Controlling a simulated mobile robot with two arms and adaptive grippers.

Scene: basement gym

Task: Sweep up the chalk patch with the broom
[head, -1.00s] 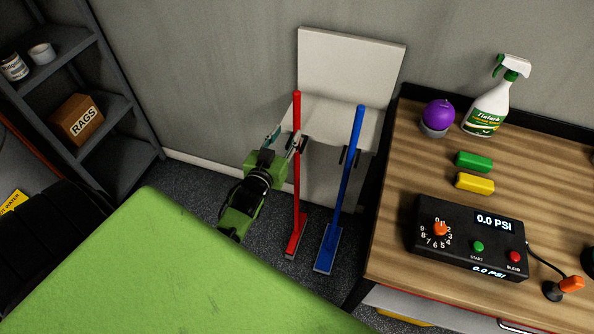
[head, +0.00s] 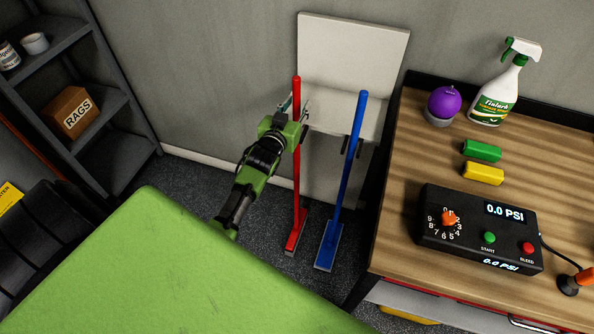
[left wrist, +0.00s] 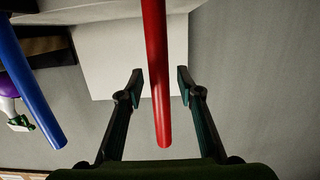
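A red long-handled broom (head: 296,185) stands upright against a white board rack, its flat head on the dark floor. A blue one (head: 346,170) stands to its right, slightly tilted. My left gripper (head: 294,110) is at the upper part of the red handle. In the left wrist view, the left gripper (left wrist: 160,84) is open, with the red handle (left wrist: 157,70) running between its fingers and a gap on each side. The blue handle (left wrist: 28,85) is off to the left there. No chalk patch shows. My right gripper is not in view.
The white rack (head: 350,60) is at the wall. A wooden bench (head: 400,235) with a spray bottle (head: 497,90) and pressure box (head: 480,228) is on the right. A green surface (head: 160,260) fills the lower left foreground. A shelf (head: 115,130) stands left.

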